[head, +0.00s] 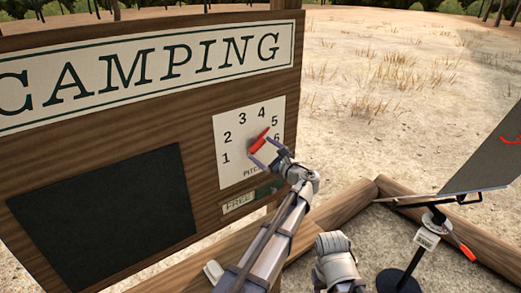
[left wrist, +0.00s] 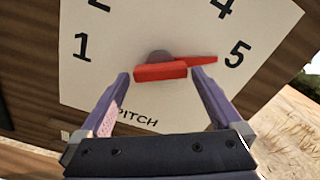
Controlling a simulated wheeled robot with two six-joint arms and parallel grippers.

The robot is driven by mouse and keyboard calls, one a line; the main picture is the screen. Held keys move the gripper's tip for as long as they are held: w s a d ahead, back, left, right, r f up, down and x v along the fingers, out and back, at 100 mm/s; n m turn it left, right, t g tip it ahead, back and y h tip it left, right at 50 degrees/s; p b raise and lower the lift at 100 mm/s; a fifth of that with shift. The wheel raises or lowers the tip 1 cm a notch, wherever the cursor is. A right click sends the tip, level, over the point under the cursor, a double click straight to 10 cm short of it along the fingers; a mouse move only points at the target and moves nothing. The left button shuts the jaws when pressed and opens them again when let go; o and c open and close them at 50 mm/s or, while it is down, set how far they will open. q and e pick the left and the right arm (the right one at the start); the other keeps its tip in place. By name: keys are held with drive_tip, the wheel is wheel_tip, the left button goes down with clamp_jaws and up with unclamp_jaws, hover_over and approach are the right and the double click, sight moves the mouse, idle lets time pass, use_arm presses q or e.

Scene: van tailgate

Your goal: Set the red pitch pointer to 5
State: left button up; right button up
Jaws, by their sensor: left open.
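The red pitch pointer (head: 260,139) sits on a white dial plate (head: 220,150) marked with numbers and PITCH. Its thin tip is directed at the 5. In the left wrist view the red pointer (left wrist: 160,71) has a thick handle part near the grey hub, and its tip ends just short of the 5. My left gripper (head: 261,149) is open at the dial. In the left wrist view its two fingers (left wrist: 160,76) stand on either side of the handle part, with small gaps seeming to show. I see no fingers of my right gripper.
The dial is on a wooden board with a CAMPING sign (head: 150,65), a dark panel (head: 105,215) and a FREE label (head: 238,202) below the plate. Logs (head: 345,203) lie on the ground to the right. A dark tilted panel on a stand (head: 400,280) is at the far right.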

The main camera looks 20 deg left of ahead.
use_arm(q)
drive_tip(key=v, duration=0.6)
drive_tip(key=shift+s, duration=0.15)
drive_tip(key=shift+d, duration=0.1)
drive_tip(key=s+a+f+n+g+h, duration=0.3)
drive_tip(key=s+a+f+n, duration=0.15)
drive_tip(key=s+f, duration=0.2)
drive_tip(key=s+a+f+n+g+h, duration=0.2)
drive_tip(key=s+a+f+n+g, duration=0.15)
drive_tip(key=s+f+n, duration=0.35)
drive_tip(key=s+d+f+n+g+h, duration=0.2)
drive_tip(key=s+d+f+n+h, duration=0.2)
drive_tip(key=s+h, duration=0.15)
drive_tip(key=s+d+f+n+g+h, duration=0.25)
drive_tip(key=s+f+n+h, duration=0.2)
drive_tip(key=s, duration=0.25)
drive_tip(key=s+d+f+m+y+b, duration=0.2)
drive_tip(key=s+d+f+m+b, duration=0.2)
drive_tip(key=d+f+b, duration=0.7)
wheel_tip(320, 180, down, 3)
drive_tip(key=s+b, duration=0.1)
drive_tip(key=b, duration=0.2)
drive_tip(key=shift+s+d, duration=0.15)
drive_tip(key=shift+d, duration=0.25)
